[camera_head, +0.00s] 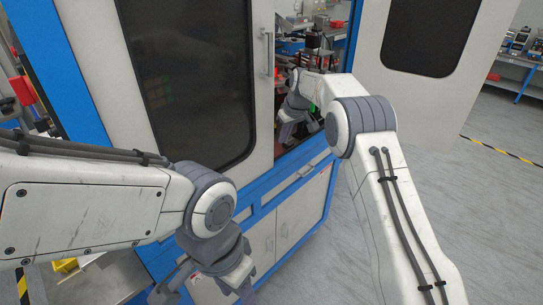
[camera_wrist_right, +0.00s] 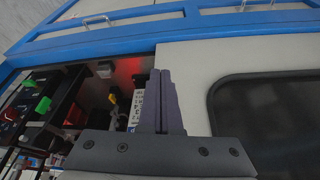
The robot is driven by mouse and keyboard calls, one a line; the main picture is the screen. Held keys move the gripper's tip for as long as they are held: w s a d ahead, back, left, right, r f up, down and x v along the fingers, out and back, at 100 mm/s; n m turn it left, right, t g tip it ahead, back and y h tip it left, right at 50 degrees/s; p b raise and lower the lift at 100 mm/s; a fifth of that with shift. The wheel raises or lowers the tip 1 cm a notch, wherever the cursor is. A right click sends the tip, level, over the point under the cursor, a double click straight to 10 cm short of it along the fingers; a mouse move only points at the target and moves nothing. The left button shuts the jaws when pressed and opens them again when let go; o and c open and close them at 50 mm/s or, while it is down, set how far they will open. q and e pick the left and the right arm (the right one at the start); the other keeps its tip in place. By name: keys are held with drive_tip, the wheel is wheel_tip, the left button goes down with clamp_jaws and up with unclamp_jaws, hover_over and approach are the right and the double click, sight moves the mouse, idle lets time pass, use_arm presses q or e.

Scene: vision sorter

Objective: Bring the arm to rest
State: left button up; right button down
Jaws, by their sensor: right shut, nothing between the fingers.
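My right arm (camera_head: 380,190) reaches forward to the open doorway of a blue and white machine (camera_head: 335,172). My right gripper (camera_head: 288,132) is at the opening, pointing down, partly hidden by its own wrist. In the right wrist view its two dark fingers (camera_wrist_right: 160,88) are together with nothing between them. My left arm (camera_head: 85,205) comes in from the left, and its gripper (camera_head: 208,291) hangs low at the bottom edge in front of the cabinet. Its fingertips are not clear.
A closed door with a dark window (camera_head: 190,75) is left of the opening; an open door (camera_head: 425,50) swings out right. Grey floor (camera_head: 470,220) is clear at right.

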wheel_tip(320, 180, up, 4)
drive_tip(key=s+d, duration=0.1)
drive_tip(key=d, duration=0.1)
drive_tip(key=s+a+r+g+b, duration=0.15)
drive_tip(key=s+a, duration=0.35)
drive_tip(key=s, duration=0.7)
drive_tip(key=s+a+r+g+b, duration=0.15)
drive_tip(key=s+a, duration=0.25)
drive_tip(key=s, duration=0.8)
drive_tip(key=s+d+f, duration=0.2)
drive_tip(key=s, duration=0.6)
drive_tip(key=s+d+f, duration=0.1)
drive_tip(key=s+f, duration=0.1)
drive_tip(key=s, duration=0.7)
drive_tip(key=s+d+f+n+h, duration=0.1)
drive_tip(key=s+d+f, duration=0.1)
drive_tip(key=s, duration=0.6)
drive_tip(key=shift+s+d+f+g, duration=0.2)
drive_tip(key=shift+d+f+g, duration=0.1)
drive_tip(key=shift+f, duration=0.25)
